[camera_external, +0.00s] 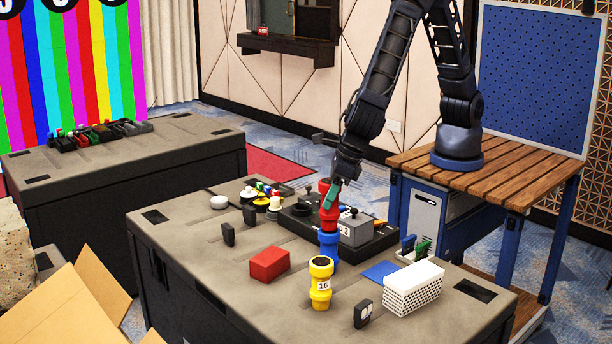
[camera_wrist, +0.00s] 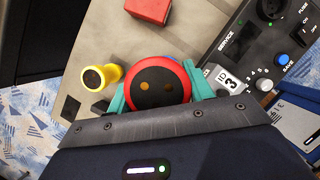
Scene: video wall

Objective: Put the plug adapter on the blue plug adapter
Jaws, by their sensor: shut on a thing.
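The red plug adapter (camera_external: 328,214) is upright in my gripper (camera_external: 332,194). The teal fingers are shut on its upper part. The blue plug adapter (camera_external: 328,246) stands upright on the grey case top, directly below the red one. The two look in line and very close; I cannot tell whether they are fully seated. In the wrist view the red adapter hides most of the blue one.
A yellow adapter marked 16 (camera_external: 320,285) stands just in front; it also shows in the wrist view (camera_wrist: 97,78). A red block (camera_external: 269,264) lies to the left. A dark control panel (camera_external: 365,244) is behind right, and a white perforated box (camera_external: 413,288) stands to the right.

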